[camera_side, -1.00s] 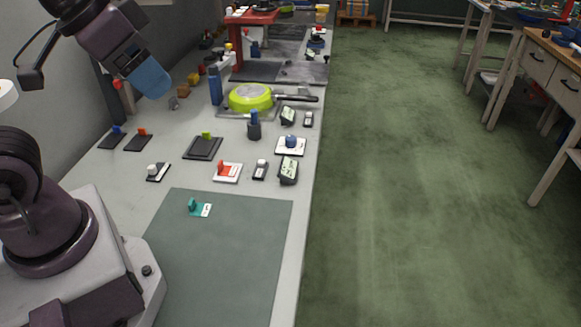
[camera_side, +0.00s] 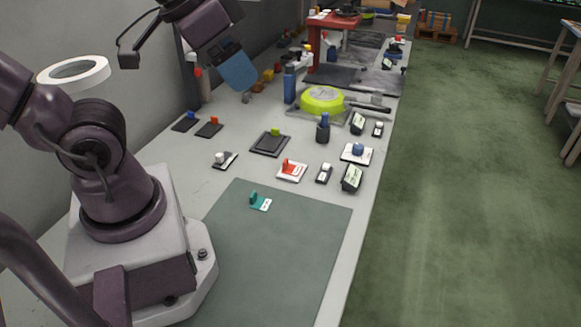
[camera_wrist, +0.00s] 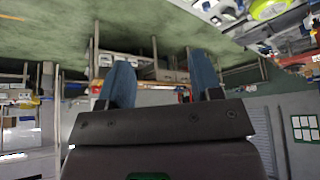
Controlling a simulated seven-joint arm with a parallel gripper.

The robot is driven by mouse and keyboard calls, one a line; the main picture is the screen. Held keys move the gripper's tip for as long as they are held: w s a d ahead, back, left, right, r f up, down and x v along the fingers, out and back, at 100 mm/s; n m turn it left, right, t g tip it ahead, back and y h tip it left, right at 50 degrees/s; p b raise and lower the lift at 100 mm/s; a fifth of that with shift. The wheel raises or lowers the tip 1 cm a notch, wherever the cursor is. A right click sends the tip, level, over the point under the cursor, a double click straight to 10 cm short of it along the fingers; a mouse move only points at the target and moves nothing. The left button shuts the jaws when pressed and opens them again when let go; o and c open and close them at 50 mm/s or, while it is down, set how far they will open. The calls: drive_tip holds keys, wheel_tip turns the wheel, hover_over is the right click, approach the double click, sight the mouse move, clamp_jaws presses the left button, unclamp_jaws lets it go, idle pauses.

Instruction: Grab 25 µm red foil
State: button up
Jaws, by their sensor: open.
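A red piece with an upright red tab lies on a white plate (camera_side: 291,171) in the middle of the bench in the side view. A second red tab (camera_side: 214,120) stands on a dark flat plate (camera_side: 208,131) further back left. The labels are too small to read, so I cannot tell which is the 25 µm red foil. My gripper (camera_side: 240,78) has blue fingers and hangs high above the back left of the bench, apart from both. In the wrist view my gripper (camera_wrist: 162,72) is open and empty, with both fingers spread.
A teal tab (camera_side: 260,202) lies on a grey-green mat (camera_side: 285,260). A black plate with a green tab (camera_side: 270,144), a blue-knobbed white plate (camera_side: 357,154) and several small dark devices stand nearby. A lime-green pan (camera_side: 323,99) and blue bottle (camera_side: 289,85) are behind. The mat's front is clear.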

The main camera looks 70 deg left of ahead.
drive_tip(key=c, duration=0.4)
drive_tip(key=m+g+y, duration=0.2)
drive_tip(key=m+y, duration=0.1)
drive_tip(key=m, duration=2.4)
approach(286, 160)
drive_tip(key=x, duration=0.9)
drive_tip(key=shift+f, duration=0.15)
